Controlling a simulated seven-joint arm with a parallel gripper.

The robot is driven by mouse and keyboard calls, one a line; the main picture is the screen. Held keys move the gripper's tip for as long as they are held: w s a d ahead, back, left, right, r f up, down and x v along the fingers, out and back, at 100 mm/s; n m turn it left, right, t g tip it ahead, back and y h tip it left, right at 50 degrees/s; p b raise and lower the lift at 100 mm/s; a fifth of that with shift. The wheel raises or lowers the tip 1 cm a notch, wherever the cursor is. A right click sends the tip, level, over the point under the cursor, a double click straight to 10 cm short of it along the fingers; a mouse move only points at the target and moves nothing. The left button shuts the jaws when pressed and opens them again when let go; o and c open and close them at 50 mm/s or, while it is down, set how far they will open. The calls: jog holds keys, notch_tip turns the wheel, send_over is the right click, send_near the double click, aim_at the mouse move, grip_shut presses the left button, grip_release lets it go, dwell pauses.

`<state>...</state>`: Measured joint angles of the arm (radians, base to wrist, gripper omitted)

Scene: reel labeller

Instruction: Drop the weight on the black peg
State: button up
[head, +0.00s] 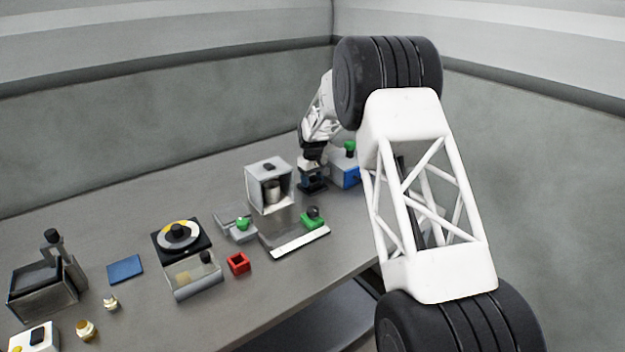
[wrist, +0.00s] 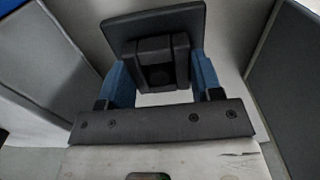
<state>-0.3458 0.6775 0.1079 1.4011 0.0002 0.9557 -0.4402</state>
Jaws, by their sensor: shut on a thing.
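My gripper (head: 312,178) is at the back of the table, between a grey open-fronted box and a blue box. Its blue fingers (wrist: 205,75) are shut on a dark piece with a square plate and a raised block (wrist: 155,62). I cannot tell for sure that this piece is the weight. In the head view the dark piece (head: 312,188) shows low under the fingers; whether it touches the table is unclear. A short black peg (head: 178,230) stands in the middle of a yellow and white reel (head: 178,240) on a black square base, left of my gripper and well apart from it.
The grey box (head: 252,190) holds a metal cylinder (head: 272,192). The blue box (head: 346,172) has a green knob. Between gripper and reel are a green-knobbed device (head: 242,226), a green block (head: 313,222) and a red open cube (head: 238,263). A blue pad (head: 125,269) lies at left.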

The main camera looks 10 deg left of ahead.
jog(key=shift+f, duration=0.15)
jog(key=o, duration=1.1)
notch_tip(320, 180, up, 12)
jog(key=shift+r, duration=0.2)
dwell(0.4)
dwell(0.5)
